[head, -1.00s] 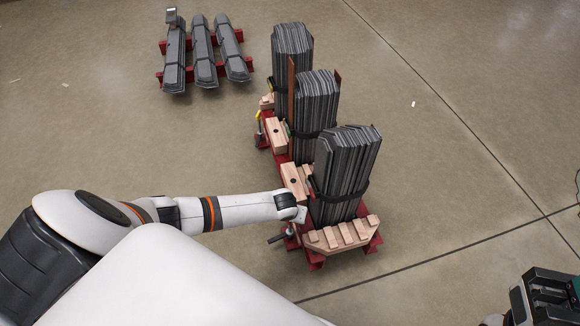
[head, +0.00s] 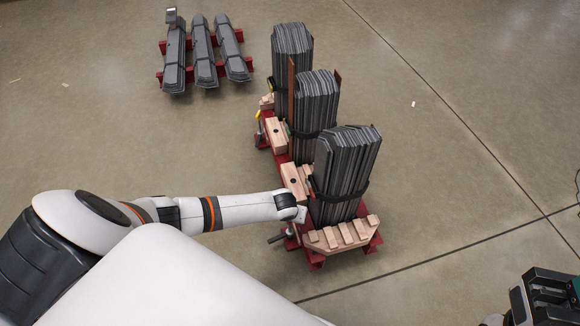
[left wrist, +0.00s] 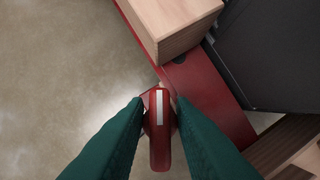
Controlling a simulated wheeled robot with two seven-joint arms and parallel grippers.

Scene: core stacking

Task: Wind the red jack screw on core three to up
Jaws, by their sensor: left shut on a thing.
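Core three is likely the nearest dark laminated stack (head: 343,170), upright on the red base frame (head: 372,247) in the head view. In the left wrist view, the red jack screw (left wrist: 160,140) shows as a rounded red handle with a white stripe, beside the red frame. My left gripper (left wrist: 160,104) has its green fingers on both sides of this handle and is shut on it. In the head view my left wrist hides the handle. My right gripper (head: 548,298) is partly in view at the lower right corner, away from the cores; its fingertips are cut off.
Two more upright cores (head: 314,100) stand behind in a row, with wooden blocks (head: 276,134) along their left side. A stepped wooden piece (head: 342,234) sits at the near end. Several dark bars lie on a red rack (head: 163,76) at the back left.

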